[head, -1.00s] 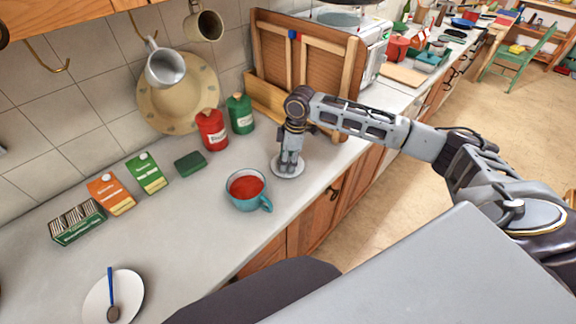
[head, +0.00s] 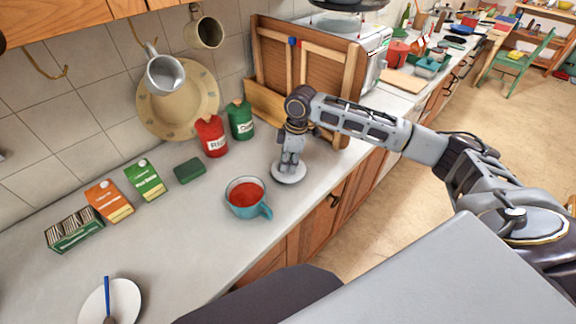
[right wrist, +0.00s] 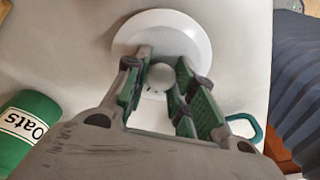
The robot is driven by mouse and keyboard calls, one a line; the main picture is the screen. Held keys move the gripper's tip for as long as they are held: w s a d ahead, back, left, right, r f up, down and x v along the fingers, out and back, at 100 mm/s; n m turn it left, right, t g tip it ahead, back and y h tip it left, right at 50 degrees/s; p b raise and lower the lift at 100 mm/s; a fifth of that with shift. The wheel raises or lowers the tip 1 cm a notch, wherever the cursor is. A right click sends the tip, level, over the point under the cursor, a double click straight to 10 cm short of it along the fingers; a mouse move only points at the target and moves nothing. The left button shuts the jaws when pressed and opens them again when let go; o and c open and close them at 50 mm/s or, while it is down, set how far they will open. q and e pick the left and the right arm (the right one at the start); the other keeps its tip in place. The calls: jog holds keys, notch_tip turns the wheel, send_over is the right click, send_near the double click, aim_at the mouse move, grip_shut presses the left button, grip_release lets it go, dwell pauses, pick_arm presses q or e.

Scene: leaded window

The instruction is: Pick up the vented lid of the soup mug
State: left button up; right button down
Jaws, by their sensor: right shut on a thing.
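The vented lid (head: 278,173) is a white round disc with a knob, on or just above the counter right of the soup mug. I cannot tell whether it touches the counter. In the right wrist view the lid (right wrist: 188,28) shows as a wide white disc. My right gripper (head: 289,164) points down over it; its green-padded fingers (right wrist: 160,84) are shut on the lid's round knob. The teal soup mug (head: 238,209) stands open with red soup in it, left of the lid. My left gripper is not in view.
Behind stand a red canister (head: 212,137), a green canister (head: 241,120) and a wooden framed panel (head: 268,60). A green block (head: 189,171), cartons (head: 147,180) and a plate (head: 125,300) are left. The counter (head: 190,240) around the mug is clear.

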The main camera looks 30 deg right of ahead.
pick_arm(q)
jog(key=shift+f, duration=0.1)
pick_arm(e)
notch_tip(320, 180, up, 8)
jog(key=shift+a+f, duration=0.15)
dwell(0.6)
